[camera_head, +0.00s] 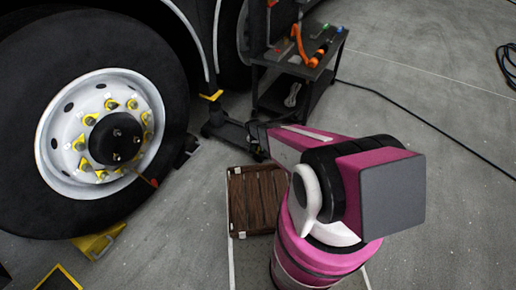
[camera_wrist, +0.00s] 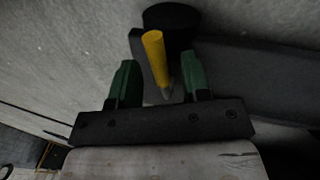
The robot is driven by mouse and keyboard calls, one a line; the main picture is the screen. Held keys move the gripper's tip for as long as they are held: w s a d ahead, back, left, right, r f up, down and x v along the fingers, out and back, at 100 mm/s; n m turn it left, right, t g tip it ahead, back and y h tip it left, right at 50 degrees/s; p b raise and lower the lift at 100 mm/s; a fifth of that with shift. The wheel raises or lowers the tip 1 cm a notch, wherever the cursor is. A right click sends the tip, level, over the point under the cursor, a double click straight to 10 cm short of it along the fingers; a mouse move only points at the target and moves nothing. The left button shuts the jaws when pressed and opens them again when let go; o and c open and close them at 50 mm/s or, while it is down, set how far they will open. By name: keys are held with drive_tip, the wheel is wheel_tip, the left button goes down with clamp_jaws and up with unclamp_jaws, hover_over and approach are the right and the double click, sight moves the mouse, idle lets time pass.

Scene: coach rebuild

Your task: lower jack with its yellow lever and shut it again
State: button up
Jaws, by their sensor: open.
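The jack (camera_head: 228,128) is a dark, low unit on the floor beside the big wheel. Its yellow lever (camera_head: 211,96) shows at its upper end, near the dark body panel. In the wrist view the yellow lever (camera_wrist: 154,48) is a short rod with a grey tip, in front of a round black part of the jack (camera_wrist: 172,17). My gripper (camera_wrist: 160,70) is open, with one green finger on each side of the lever and a gap on both sides. In the head view my arm reaches to the jack, and its fingers are too small to make out.
The large wheel (camera_head: 55,70) stands at the left, with a yellow chock (camera_head: 98,243) beneath it. A black tool cart (camera_head: 318,72) with tools stands behind the jack. A brown wooden crate (camera_head: 256,200) lies below my arm. A black cable crosses the clear floor at right.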

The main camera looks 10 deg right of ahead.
clamp_jaws()
